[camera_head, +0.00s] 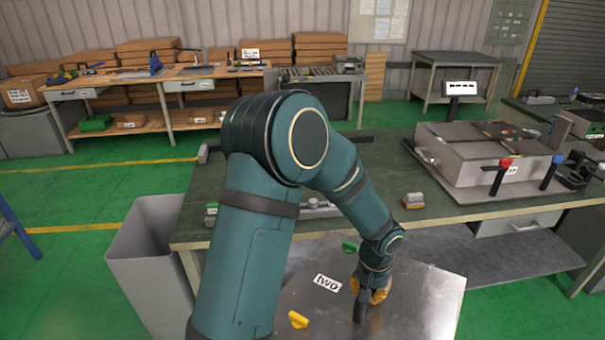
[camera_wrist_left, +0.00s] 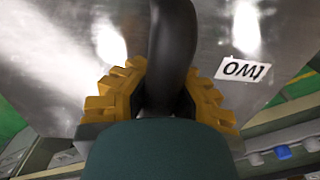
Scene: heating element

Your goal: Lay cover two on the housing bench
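Cover two is a shiny grey metal plate (camera_head: 420,300) with a white label reading TWO, a green piece and a yellow piece on it. It is at the bottom of the head view, in front of the housing bench (camera_head: 375,155) and overlapping its front edge in the picture. My left gripper (camera_head: 372,292) has yellow fingers closed around the cover's black handle (camera_wrist_left: 172,50). The left wrist view also shows the plate (camera_wrist_left: 50,60) beyond the fingers. I cannot tell whether the cover touches anything below. My right gripper is not in view.
A grey housing box (camera_head: 465,165) with red and blue handles stands on the bench's right. A small block (camera_head: 412,200) lies near the front edge. A grey bin (camera_head: 150,265) stands at the bench's left end. The bench top's middle is mostly clear.

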